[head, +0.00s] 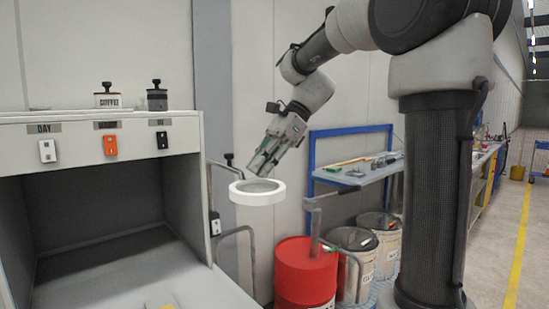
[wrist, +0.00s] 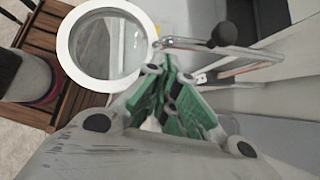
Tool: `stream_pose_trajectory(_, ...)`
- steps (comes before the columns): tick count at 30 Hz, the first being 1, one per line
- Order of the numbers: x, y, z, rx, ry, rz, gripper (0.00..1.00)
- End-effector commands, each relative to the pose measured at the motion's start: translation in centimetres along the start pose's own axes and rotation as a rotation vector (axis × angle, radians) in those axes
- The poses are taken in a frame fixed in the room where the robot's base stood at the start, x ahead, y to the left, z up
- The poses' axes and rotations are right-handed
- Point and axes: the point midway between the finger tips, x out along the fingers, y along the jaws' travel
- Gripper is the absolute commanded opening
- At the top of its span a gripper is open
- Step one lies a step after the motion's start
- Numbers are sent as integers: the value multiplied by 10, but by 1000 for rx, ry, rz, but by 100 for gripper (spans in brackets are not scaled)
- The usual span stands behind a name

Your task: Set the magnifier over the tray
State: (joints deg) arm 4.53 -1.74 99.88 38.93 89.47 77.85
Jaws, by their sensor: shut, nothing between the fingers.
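The magnifier is a white ring (head: 240,197) around a clear lens, held out level on a thin metal arm beside the cabinet. It also shows in the wrist view (wrist: 66,45), with its metal arm running right to a dark round knob (wrist: 224,34). My gripper (head: 256,169) has green fingers and points down just above and behind the ring. In the wrist view my gripper (wrist: 170,88) is shut and empty, with its fingertips close to the ring's lower right edge. Whether they touch it is unclear. No tray can be made out for certain.
A grey cabinet (head: 100,215) with an open bay stands at left, with labelled switches on its front. A red drum (head: 305,275) and a blue-framed shelf (head: 355,170) stand to the right.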

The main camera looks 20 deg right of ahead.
Motion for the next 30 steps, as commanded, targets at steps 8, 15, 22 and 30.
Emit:
stream_pose_trajectory(8, 5, 0, 4, -1, 0, 0, 0)
stream_pose_trajectory(15, 5, 1, 5, 1, 0, -2, 0)
stream_pose_trajectory(22, 11, 5, 12, 40, 0, -35, 0)
stream_pose_trajectory(30, 32, 14, 38, 172, -1, -146, 0)
